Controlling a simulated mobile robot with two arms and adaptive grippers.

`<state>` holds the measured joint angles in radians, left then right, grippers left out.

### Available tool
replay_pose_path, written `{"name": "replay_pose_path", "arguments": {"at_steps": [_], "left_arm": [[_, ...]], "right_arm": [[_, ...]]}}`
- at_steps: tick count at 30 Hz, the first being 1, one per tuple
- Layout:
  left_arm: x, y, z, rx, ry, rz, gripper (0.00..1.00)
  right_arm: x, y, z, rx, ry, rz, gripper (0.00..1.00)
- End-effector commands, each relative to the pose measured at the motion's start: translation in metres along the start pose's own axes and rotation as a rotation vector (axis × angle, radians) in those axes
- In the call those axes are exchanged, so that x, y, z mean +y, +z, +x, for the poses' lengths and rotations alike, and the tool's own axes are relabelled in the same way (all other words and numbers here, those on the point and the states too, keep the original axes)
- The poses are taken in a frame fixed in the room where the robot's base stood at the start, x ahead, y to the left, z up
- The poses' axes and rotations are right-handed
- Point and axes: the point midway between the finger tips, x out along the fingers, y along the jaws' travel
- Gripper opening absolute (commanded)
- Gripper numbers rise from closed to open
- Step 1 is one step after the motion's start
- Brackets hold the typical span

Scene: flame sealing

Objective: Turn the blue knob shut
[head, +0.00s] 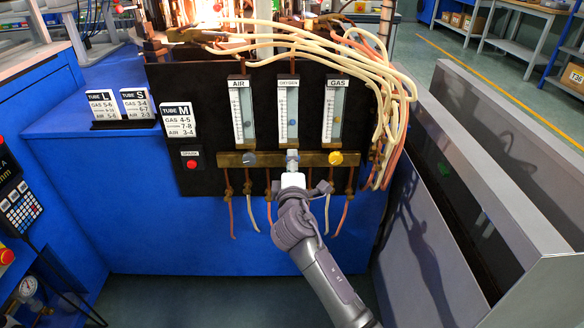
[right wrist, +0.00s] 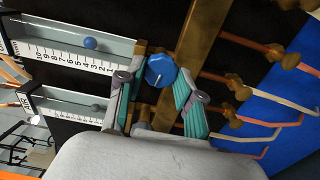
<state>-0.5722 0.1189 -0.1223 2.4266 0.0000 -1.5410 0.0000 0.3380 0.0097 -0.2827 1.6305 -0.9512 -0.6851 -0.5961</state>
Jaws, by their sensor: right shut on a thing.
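The blue knob (right wrist: 161,70) shows in the right wrist view between the fingertips of my right gripper, on the brass bar (right wrist: 196,45). My right gripper (head: 291,160) is shut on it, reaching up from below in the head view. There the gripper hides the knob. The oxygen flow tube (head: 288,107) stands above it; its blue ball (right wrist: 90,43) sits above the bottom of the scale. My left gripper is in neither view.
A grey knob (head: 249,158) and a yellow knob (head: 335,158) flank the gripper on the same bar. Hoses hang below and a thick bundle (head: 388,120) runs at the right. A red button (head: 191,164) is on the panel's left. A grey metal cabinet (head: 455,215) stands right.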

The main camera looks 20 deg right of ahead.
Motion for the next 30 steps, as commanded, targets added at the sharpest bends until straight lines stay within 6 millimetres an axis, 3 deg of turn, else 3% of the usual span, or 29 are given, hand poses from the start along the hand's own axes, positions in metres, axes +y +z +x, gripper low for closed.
{"name": "replay_pose_path", "arguments": {"at_steps": [5, 25, 26, 30], "left_arm": [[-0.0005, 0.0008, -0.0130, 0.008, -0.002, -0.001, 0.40], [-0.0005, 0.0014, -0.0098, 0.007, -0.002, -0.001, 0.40], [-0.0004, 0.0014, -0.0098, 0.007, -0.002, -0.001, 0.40], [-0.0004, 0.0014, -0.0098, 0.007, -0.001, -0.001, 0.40]], "right_arm": [[-0.0029, 0.0004, -0.0003, -0.002, -0.004, 0.084, 0.01], [-0.0023, 0.0005, -0.0003, -0.002, -0.005, 0.145, 0.01], [-0.0024, 0.0005, -0.0003, -0.002, -0.005, 0.144, 0.38], [-0.0019, 0.0003, -0.0002, -0.001, -0.004, 0.144, 0.61]]}}
